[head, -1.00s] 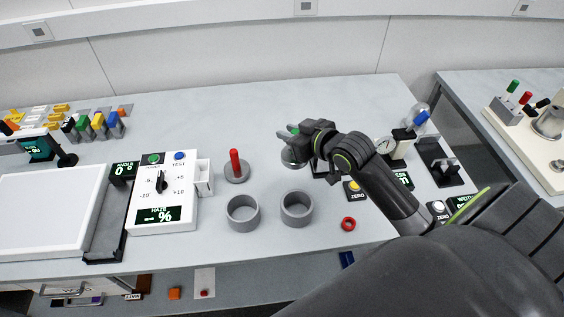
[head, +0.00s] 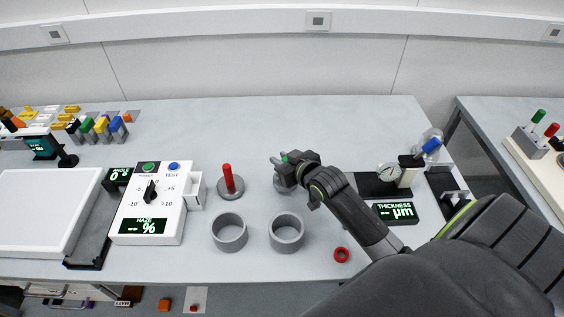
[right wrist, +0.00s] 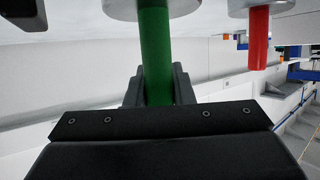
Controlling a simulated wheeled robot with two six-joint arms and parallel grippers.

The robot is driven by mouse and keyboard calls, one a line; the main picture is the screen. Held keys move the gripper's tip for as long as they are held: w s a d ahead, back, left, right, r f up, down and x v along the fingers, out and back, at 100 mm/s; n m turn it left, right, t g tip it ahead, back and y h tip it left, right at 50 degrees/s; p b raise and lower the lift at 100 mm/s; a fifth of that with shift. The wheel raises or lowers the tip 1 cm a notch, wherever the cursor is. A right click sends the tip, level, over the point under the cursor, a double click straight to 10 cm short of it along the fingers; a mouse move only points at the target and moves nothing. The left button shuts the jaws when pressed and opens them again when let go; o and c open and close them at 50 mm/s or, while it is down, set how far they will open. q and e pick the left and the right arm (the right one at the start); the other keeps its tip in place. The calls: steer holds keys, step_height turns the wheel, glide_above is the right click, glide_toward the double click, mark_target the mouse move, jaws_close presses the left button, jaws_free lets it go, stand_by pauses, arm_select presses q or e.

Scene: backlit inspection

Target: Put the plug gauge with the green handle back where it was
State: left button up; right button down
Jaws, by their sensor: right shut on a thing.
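The plug gauge with the green handle (right wrist: 156,55) is in my right gripper (head: 281,161), which is shut around the handle. In the head view only a bit of green shows between the fingers, and the grey disc below (head: 280,187) is partly hidden. In the right wrist view the handle runs between the fingers to the grey disc at the top edge. I cannot tell whether the disc touches the bench. A red-handled plug gauge (head: 227,180) stands upright to the left, apart from it. My left gripper is not in view.
Two grey rings (head: 229,232) (head: 287,232) stand in front of the gauges. A small red ring (head: 341,255) lies front right. The white haze meter (head: 150,205) is at left, the thickness gauge (head: 393,212) at right. The bench behind is clear.

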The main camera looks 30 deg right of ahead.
steer(key=shift+f, duration=0.5)
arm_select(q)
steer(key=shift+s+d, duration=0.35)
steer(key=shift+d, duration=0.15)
arm_select(e)
steer(key=shift+f, duration=0.15)
steer(key=c, duration=1.3)
jaws_free()
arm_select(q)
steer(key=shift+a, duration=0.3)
arm_select(e)
steer(key=shift+o, duration=0.2)
